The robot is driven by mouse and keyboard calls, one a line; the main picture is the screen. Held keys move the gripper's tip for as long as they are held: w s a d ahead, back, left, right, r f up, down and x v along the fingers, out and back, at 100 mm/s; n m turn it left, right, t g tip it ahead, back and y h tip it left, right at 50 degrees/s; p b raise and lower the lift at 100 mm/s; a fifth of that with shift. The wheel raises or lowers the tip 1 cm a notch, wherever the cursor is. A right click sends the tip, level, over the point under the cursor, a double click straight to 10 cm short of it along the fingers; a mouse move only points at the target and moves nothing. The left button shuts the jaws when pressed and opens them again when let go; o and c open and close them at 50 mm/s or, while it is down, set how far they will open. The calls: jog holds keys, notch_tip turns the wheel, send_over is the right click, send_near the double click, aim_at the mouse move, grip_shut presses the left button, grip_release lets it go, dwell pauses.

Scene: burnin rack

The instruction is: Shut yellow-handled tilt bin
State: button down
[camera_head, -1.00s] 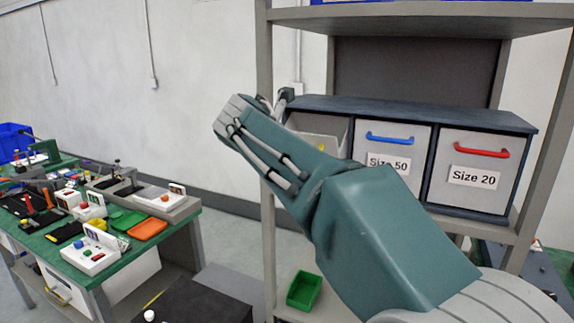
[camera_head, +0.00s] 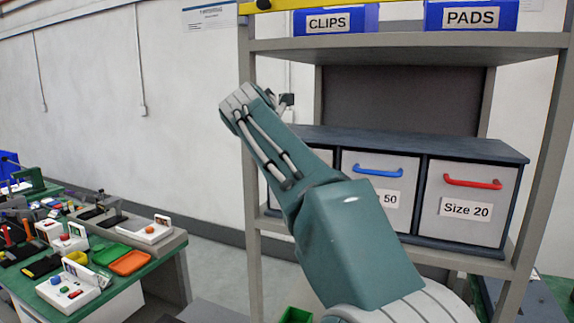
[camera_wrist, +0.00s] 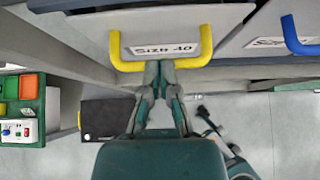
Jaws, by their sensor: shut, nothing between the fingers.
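The yellow-handled tilt bin is a grey bin labelled Size 40 (camera_wrist: 225,20) at the top of the wrist view. In the head view my arm hides most of this bin (camera_head: 324,156), the left one of the row. The visible part of its front looks about flush with the cabinet, but whether it is fully shut is unclear.
The blue-handled bin (camera_head: 352,165) and red-handled Size 20 bin (camera_head: 485,228) sit shut to the right in the dark cabinet (camera_head: 420,142). Rack posts (camera_head: 252,150) flank it.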

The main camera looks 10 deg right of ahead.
jog(key=shift+w+d+r, duration=0.15)
jog(key=shift+w, duration=0.15)
dwell(0.5)
